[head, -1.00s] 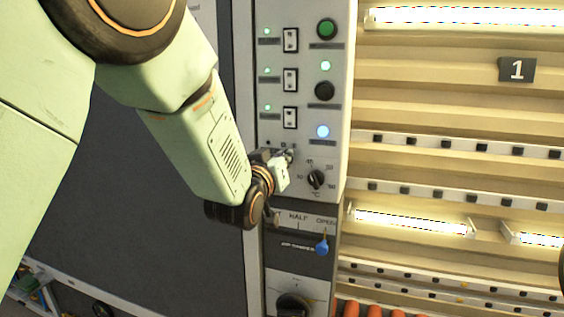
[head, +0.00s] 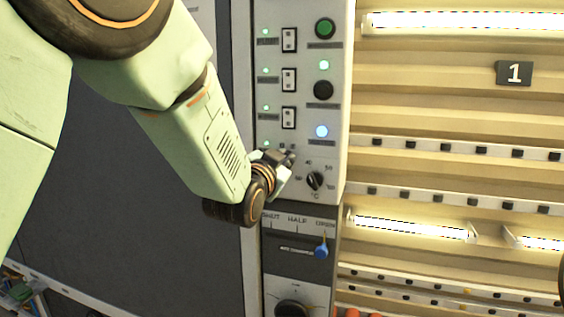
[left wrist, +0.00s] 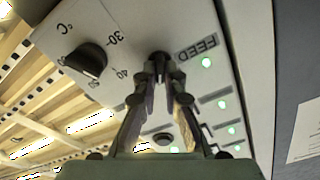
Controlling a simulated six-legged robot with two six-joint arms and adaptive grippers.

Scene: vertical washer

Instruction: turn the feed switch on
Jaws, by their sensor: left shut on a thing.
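The feed switch (left wrist: 158,60) is a small dark knob beside the FEED label on the light grey panel in the left wrist view. A lit green lamp (left wrist: 206,62) is by the label. My left gripper (left wrist: 160,76) is shut on the feed switch, with a fingertip on each side of it. In the head view my left gripper (head: 288,158) is at the panel, left of the temperature dial, and hides most of the switch. My right gripper is not in view.
The black temperature dial (head: 315,181) is close to the right of the gripper. Three rocker switches (head: 289,79) with green lamps are above. A blue-tipped lever (head: 321,249) stands at OPEN below. A lit rack is on the right.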

